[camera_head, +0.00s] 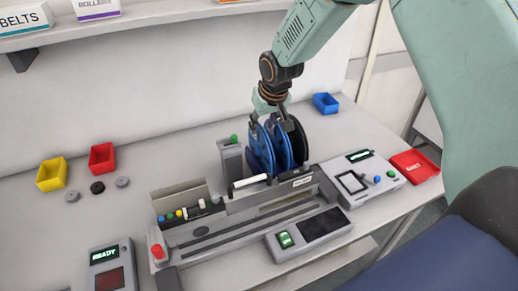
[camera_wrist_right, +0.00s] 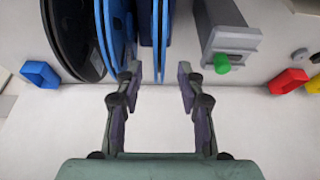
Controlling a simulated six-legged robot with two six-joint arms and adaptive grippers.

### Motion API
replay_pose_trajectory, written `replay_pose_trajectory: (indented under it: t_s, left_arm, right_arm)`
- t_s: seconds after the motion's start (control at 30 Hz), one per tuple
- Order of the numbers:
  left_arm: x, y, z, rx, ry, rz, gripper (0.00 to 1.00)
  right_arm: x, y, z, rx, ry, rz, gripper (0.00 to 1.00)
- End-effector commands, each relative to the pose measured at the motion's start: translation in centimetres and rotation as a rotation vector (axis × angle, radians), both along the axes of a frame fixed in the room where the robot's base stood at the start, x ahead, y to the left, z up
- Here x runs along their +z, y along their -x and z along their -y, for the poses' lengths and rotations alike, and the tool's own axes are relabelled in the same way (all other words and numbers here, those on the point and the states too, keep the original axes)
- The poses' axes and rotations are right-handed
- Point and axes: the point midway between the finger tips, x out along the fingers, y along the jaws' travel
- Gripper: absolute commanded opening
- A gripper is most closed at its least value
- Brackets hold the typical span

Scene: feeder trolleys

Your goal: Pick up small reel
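Several upright reels stand side by side in the feeder trolley, with blue ones on the left and a black one (camera_head: 301,143) at the right. I cannot tell for sure which is the small reel; the leftmost blue reel (camera_head: 259,152) is a thin disc. My right gripper (camera_head: 270,118) is over the tops of the blue reels, pointing down. In the right wrist view it is open (camera_wrist_right: 158,74), with a blue reel (camera_wrist_right: 160,35) between its fingers and not clamped. Another blue reel (camera_wrist_right: 117,25) is close to the left finger, and the black reel (camera_wrist_right: 72,35) is farther left. My left gripper is not in view.
A grey post with a green button (camera_head: 231,155) stands just left of the reels. Yellow (camera_head: 51,174) and red (camera_head: 102,158) bins are at left, a blue bin (camera_head: 326,103) behind right, a red tray (camera_head: 414,165) at right. Control boxes (camera_head: 308,232) line the front.

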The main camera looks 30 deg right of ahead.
Motion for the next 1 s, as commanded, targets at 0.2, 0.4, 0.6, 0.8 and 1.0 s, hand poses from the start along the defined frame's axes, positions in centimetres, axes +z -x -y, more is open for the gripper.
replay_pose_trajectory:
  t_s: [0.2,0.4,0.6,0.8,1.0]
  left_arm:
    - [0.5,0.0,0.0,0.000,0.000,-0.001,0.40]
    - [0.8,0.0,0.0,0.000,0.000,-0.001,0.40]
    - [0.8,0.0,0.0,0.000,0.000,-0.001,0.40]
    - [0.8,0.0,0.0,0.000,0.000,-0.001,0.40]
    - [0.8,0.0,0.0,0.000,0.000,-0.001,0.40]
  right_arm:
    - [-2.1,-0.6,0.1,0.000,0.001,-0.003,0.39]
    - [-4.6,-1.7,0.2,0.000,0.001,-0.001,0.39]
    - [-5.6,-2.2,0.2,-0.001,0.000,0.000,0.39]
    - [-5.6,-2.4,0.2,0.000,0.000,0.001,0.39]
    - [-5.6,-2.4,0.2,0.000,0.000,0.000,0.22]
